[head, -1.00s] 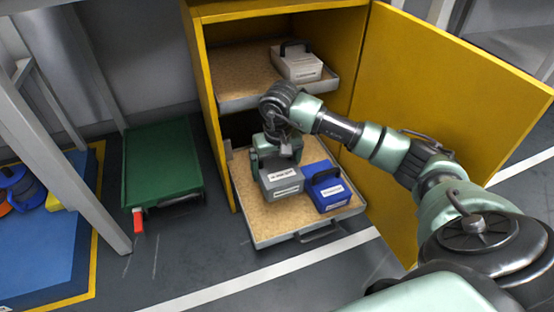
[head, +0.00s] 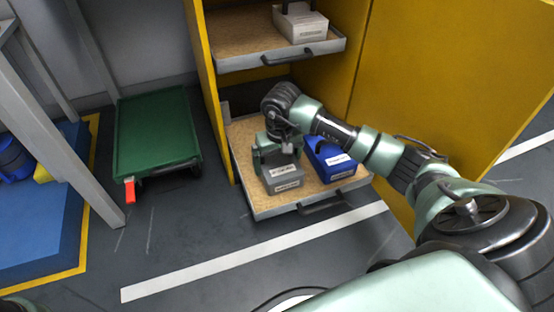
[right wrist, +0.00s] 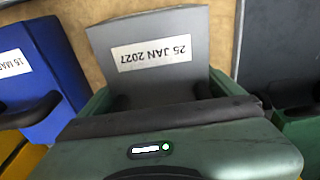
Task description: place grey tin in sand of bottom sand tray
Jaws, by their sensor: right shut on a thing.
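The grey tin (head: 284,178) with a white date label is in the bottom sand tray (head: 262,211), near its front left part. My right gripper (head: 277,153) is over the tin from above and shut on it. In the right wrist view the grey tin (right wrist: 190,75) sits between the jaws, with sand behind it. Its underside is hidden, so I cannot tell for certain whether it rests on the sand. A blue tin (head: 322,152) stands in the same tray to the right, close beside the grey one. My left gripper is not in view.
The upper sand tray (head: 325,48) is pulled out above and holds a light grey tin (head: 300,25). The yellow cabinet door (head: 455,75) stands open at the right. A green cart (head: 155,135) is at the left on the floor.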

